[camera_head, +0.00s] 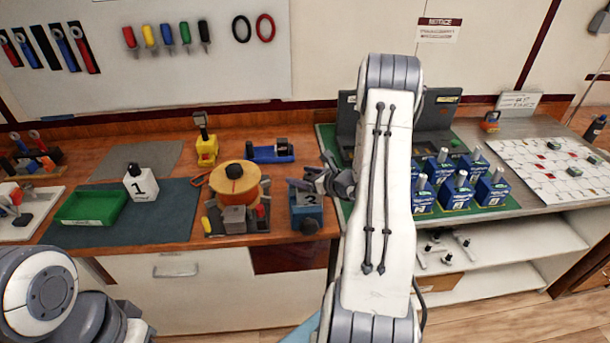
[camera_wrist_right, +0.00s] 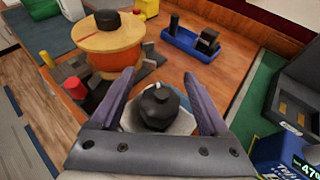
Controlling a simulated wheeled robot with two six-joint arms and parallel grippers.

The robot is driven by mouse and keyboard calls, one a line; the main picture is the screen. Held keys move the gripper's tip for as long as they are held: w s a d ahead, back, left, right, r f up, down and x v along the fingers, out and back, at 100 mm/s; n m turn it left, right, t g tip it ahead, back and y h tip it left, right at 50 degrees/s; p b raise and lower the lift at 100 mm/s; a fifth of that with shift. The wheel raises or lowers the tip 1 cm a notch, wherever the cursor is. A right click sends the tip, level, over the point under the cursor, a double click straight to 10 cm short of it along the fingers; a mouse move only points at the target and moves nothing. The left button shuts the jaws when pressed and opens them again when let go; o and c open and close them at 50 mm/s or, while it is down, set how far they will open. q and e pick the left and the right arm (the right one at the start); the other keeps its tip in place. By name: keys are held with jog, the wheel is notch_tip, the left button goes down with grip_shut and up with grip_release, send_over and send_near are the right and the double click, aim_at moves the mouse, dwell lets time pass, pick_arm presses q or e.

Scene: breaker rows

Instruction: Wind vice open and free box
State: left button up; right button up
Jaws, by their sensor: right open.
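A round drum (camera_head: 236,184) with a tan top, orange side and black knob stands on a dark base with a grey block and red and yellow handles; it also shows in the right wrist view (camera_wrist_right: 108,44). I cannot tell for certain which part is the vice. A blue box marked 2 (camera_head: 308,216) stands just right of it. My right gripper (camera_head: 307,184) is open over this box. In the wrist view the open fingers (camera_wrist_right: 159,80) stand either side of a black knob (camera_wrist_right: 158,107), apart from it. My left gripper is out of view.
A white box marked 1 (camera_head: 140,184) and a green tray (camera_head: 91,206) lie on the left mat. A blue tray (camera_head: 270,153) and yellow block (camera_head: 206,149) stand behind the drum. Several blue breakers (camera_head: 457,190) fill the green board at right.

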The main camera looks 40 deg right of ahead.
grip_shut()
jog(key=shift+w+b, duration=0.15)
jog(key=shift+b, duration=0.15)
dwell(0.5)
jog(key=shift+d+r, duration=0.1)
grip_release()
